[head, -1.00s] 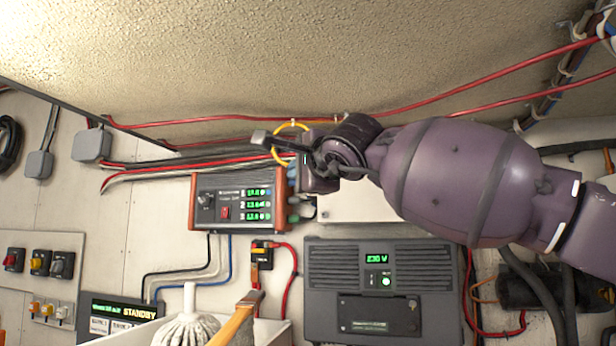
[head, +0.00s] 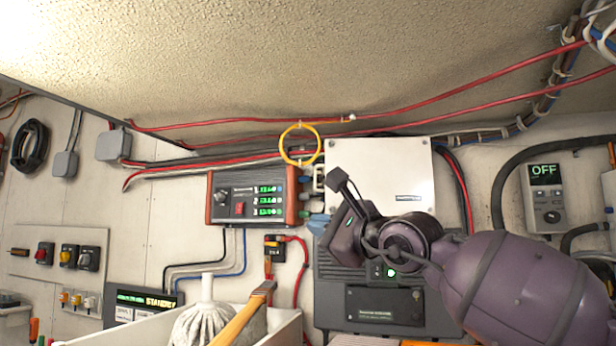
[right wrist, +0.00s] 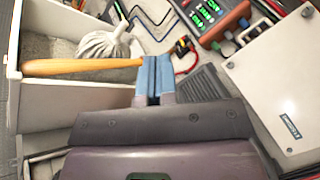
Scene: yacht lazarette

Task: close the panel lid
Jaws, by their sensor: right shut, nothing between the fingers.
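The panel lid (head: 385,165) is a white square plate with a small dark label, on the wall right of the orange-ended meter box. Its face is toward me and it looks flat over its box; I cannot tell whether it is fully flush. My wrist hides its lower left part. It also shows at the right of the right wrist view (right wrist: 280,85). My right gripper (head: 318,224) has blue fingers, shut and empty, below and left of the lid and apart from it. The fingers also show together in the right wrist view (right wrist: 155,75). My left gripper is not in view.
A white bin (head: 285,330) with a mop head (head: 195,325) and wooden handle stands below. Red cables run above.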

